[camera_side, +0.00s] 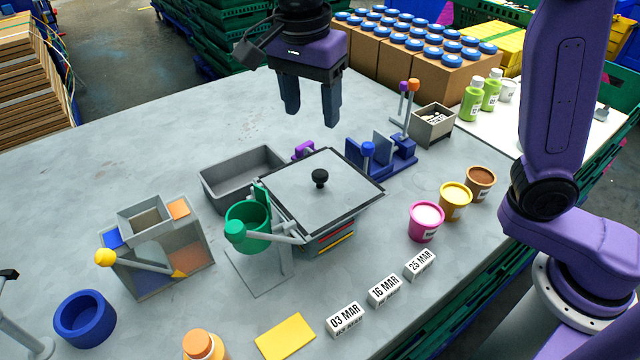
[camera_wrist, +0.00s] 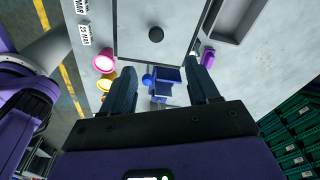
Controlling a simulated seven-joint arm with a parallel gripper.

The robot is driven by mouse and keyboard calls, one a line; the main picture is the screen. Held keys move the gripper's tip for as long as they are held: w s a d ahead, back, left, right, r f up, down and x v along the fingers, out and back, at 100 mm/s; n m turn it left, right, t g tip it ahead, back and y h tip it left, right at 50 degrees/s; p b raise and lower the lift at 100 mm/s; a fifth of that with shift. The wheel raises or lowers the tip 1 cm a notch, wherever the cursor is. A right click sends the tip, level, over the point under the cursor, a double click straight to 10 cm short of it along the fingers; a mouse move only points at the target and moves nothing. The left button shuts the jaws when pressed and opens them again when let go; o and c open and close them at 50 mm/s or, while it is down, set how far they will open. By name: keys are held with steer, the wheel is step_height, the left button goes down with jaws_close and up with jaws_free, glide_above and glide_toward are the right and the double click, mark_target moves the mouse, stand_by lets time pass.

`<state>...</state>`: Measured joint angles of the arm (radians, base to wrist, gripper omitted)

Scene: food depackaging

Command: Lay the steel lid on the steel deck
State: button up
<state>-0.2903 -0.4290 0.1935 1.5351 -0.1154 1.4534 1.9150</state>
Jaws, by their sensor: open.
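The steel lid (camera_side: 300,195) is a flat square grey plate with a dark rim and a round black knob (camera_side: 320,178) at its middle. It lies level on top of a box with coloured bands (camera_side: 338,240) at the centre of the table. The lid also shows at the top of the wrist view (camera_wrist: 180,42). The grey deck (camera_side: 130,165) is the broad worktop around the box. My gripper (camera_side: 311,115) is open and empty, high above the worktop and behind the lid. Its two fingers (camera_wrist: 162,72) are apart in the wrist view, with the knob beyond them.
A grey tray (camera_side: 213,190) stands behind left of the box, a green cup on a stand (camera_side: 247,228) at its front left. A blue fixture (camera_side: 385,150) stands behind right. Tubs (camera_side: 426,222) and date blocks (camera_side: 384,290) line the right. The worktop's left rear is clear.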

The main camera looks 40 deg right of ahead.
glide_above(320, 173)
steer(key=f, duration=0.7)
steer(key=shift+w+a+f, duration=0.2)
steer(key=shift+a+f, duration=0.1)
steer(key=shift+f, duration=0.05)
steer(key=shift+s+d+f, duration=0.1)
steer(key=shift+d+f, duration=0.05)
steer(key=shift+f, duration=1.2)
steer(key=shift+s+d+f, duration=0.1)
steer(key=shift+f, duration=1.25)
jaws_close()
